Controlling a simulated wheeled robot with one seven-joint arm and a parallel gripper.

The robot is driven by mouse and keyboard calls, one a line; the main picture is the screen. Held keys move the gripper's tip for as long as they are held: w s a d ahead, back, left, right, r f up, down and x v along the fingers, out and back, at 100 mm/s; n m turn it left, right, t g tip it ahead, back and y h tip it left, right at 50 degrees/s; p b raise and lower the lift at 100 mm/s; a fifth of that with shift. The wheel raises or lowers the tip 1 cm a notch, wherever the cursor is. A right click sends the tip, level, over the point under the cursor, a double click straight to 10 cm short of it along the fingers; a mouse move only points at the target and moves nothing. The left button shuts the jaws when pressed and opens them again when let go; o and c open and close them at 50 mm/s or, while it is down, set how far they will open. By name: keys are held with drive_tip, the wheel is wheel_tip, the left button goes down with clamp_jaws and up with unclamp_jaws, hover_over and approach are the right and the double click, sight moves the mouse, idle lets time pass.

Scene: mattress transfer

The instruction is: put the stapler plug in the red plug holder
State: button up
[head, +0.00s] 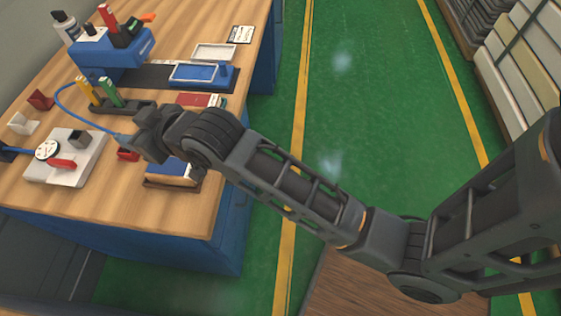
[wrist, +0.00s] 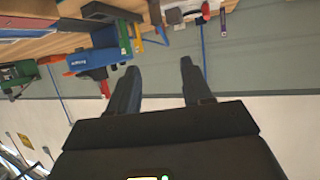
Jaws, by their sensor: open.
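My gripper (head: 143,135) is over the desk in the head view, among the small items near its middle. In the wrist view its two fingers (wrist: 159,68) are apart, with nothing visible between them. A blue cord (head: 61,92) arcs over the desk, and its blue end (head: 121,138), which looks like a plug, shows close beside my gripper; I cannot tell if they touch. A small red holder (head: 40,100) stands at the desk's left, behind a similar white one (head: 22,123). Another small red piece (head: 127,155) lies just below my gripper, partly hidden. I cannot tell which plug is the stapler's.
A white device with a round dial (head: 88,157) sits at the front left of the wooden desk (head: 110,205). A black rack (head: 133,110) with yellow and green pieces is behind my gripper. A blue bin (head: 112,52) stands farther back. Green floor (head: 345,110) lies open to the right.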

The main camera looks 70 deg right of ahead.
drive_tip(key=s+f, duration=0.1)
drive_tip(key=s, duration=0.2)
drive_tip(key=s+f, duration=0.1)
drive_tip(key=s, duration=0.2)
drive_tip(key=s+f, duration=0.1)
drive_tip(key=s, duration=0.1)
drive_tip(key=shift+s+a+f, duration=0.35)
drive_tip(key=shift+s+f, duration=0.05)
drive_tip(key=s+r, duration=0.3)
drive_tip(key=s, duration=1.2)
drive_tip(key=s+r+t, duration=0.1)
drive_tip(key=s+r, duration=0.3)
drive_tip(key=s, duration=1.1)
drive_tip(key=shift+d+r, duration=0.2)
drive_tip(key=shift+d, duration=0.15)
